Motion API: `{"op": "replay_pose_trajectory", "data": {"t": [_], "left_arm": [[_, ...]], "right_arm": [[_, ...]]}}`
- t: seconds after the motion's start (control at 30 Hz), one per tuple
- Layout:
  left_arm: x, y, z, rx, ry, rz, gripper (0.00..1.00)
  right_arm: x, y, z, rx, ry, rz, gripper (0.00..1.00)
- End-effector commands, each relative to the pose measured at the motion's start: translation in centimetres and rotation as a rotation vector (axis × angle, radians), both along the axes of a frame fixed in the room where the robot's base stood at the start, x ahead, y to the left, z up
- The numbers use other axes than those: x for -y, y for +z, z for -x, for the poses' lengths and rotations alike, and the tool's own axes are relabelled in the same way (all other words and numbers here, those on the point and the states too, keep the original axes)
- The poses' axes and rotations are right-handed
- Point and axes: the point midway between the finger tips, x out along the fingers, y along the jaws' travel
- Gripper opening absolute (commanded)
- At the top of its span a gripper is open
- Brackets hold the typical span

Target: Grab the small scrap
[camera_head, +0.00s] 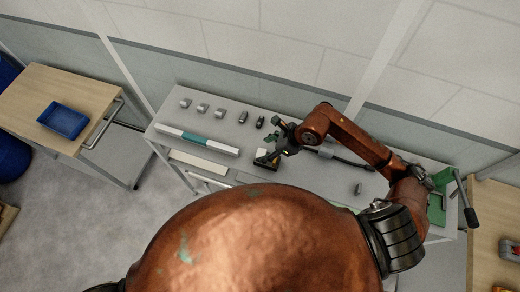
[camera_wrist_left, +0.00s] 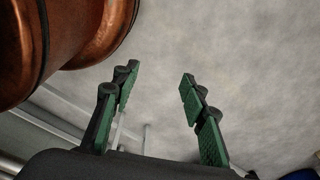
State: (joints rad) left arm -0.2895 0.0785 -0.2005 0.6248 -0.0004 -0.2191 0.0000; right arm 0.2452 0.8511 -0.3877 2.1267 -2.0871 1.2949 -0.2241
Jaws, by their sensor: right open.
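My right gripper (camera_head: 274,143) is open above the grey workbench, over a small black and yellow item (camera_head: 267,159); I cannot tell whether they touch. A small grey piece (camera_head: 358,188) lies alone on the right half of the bench. Grey metal pieces (camera_head: 203,108) and dark pieces (camera_head: 244,117) stand in a row along the back left. I cannot tell which of these is the small scrap. My left gripper (camera_wrist_left: 158,84) is open and empty in the left wrist view, with grey floor beyond it; it is hidden in the head view.
The grey workbench (camera_head: 309,178) carries a white and teal bar (camera_head: 197,139) at the front left and a green clamp-like device with a black handle (camera_head: 440,203) at its right end. A wooden table (camera_head: 55,86) with a blue tray (camera_head: 63,120) stands left. Another wooden table (camera_head: 498,222) stands right.

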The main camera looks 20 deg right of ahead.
Motion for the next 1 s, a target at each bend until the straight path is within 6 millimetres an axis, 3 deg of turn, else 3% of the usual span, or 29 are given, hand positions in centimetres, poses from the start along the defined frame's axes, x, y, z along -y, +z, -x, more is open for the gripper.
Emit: {"op": "replay_pose_trajectory", "data": {"t": [0.13,0.27,0.47,0.67,0.77,1.0], "left_arm": [[-0.1,0.5,2.7,-0.033,0.008,-0.002,0.40],[-0.2,1.4,3.7,-0.046,0.010,-0.003,0.40],[-0.1,2.1,1.9,-0.023,0.006,-0.001,0.40],[-0.1,2.3,-0.3,0.006,0.001,0.000,0.40],[-0.1,2.3,-0.2,0.004,0.001,0.000,0.40],[-0.2,2.2,1.3,-0.015,0.004,-0.001,0.40]], "right_arm": [[-0.1,-1.3,-0.1,-0.004,-0.012,-0.001,0.55],[-0.4,-2.9,-0.5,-0.006,-0.016,-0.003,0.55],[-1.4,-5.2,-1.3,-0.002,-0.013,0.000,0.55],[-1.6,-5.7,-1.4,0.000,-0.010,0.001,0.55],[-1.6,-5.7,-1.4,0.000,-0.010,0.001,0.54],[-1.7,-5.6,-1.4,0.000,-0.009,0.001,0.38]]}}
